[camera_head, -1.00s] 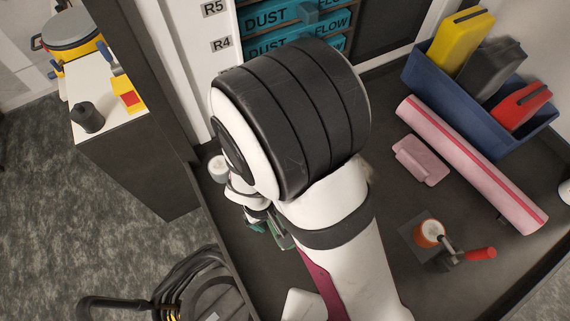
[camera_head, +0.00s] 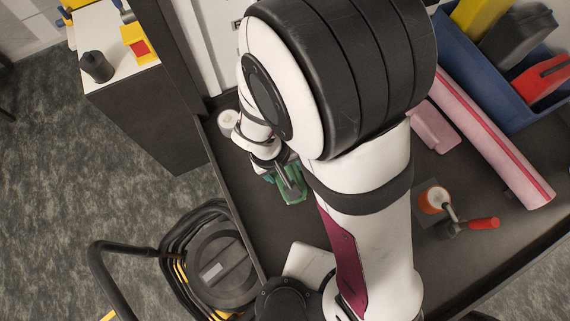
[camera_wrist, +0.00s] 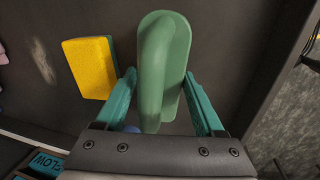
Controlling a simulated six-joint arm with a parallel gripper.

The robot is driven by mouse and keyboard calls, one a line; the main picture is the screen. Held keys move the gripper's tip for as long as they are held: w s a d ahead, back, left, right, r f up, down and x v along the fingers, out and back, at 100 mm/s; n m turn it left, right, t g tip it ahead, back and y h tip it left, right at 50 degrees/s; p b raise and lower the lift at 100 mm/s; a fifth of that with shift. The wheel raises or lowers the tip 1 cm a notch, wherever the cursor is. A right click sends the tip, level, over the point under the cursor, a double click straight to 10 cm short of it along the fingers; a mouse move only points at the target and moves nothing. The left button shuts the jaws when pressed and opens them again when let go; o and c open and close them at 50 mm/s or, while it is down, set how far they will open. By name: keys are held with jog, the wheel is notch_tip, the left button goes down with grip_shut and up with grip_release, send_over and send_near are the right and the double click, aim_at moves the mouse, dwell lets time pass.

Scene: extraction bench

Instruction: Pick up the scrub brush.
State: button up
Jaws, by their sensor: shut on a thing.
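The scrub brush (camera_wrist: 163,65) is green, with a rounded handle arching over a longer flat body. In the wrist view it lies between the two teal fingers of my gripper (camera_wrist: 158,85), which is shut on it. In the head view my gripper (camera_head: 286,182) is low over the left part of the dark bench, and green of the brush or fingers shows there, partly hidden by my arm. I cannot tell whether the brush is clear of the bench.
A yellow and green sponge (camera_wrist: 87,68) lies left of the brush in the wrist view. A pink roll (camera_head: 500,150), a blue bin (camera_head: 490,97) and a red-handled tool (camera_head: 482,224) are on the right.

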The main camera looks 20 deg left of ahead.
notch_tip(320, 180, up, 2)
jog(key=shift+r, duration=0.1)
jog(key=w+d+r, duration=0.2)
jog(key=d+r, duration=0.5)
jog(key=d, duration=0.4)
jog(key=shift+w+d, duration=0.15)
jog(key=shift+d, duration=0.1)
jog(key=o, duration=0.9)
jog(key=shift+f, duration=0.1)
jog(key=shift+c, duration=0.2)
jog(key=c, duration=0.6)
jog(key=w+d+m+g, duration=0.1)
jog(key=d+m, duration=0.4)
jog(key=d, duration=0.2)
jog(key=w+d+m+g, duration=0.1)
jog(key=w+d+m, duration=0.1)
jog(key=d+m, duration=0.4)
jog(key=w+d+m+g, duration=0.1)
jog(key=w+d+m, duration=0.1)
jog(key=d+m, duration=0.4)
jog(key=shift+d+r, duration=0.15)
jog(key=shift+d, duration=0.7)
jog(key=shift+d+r, duration=0.1)
jog(key=shift+d, duration=0.75)
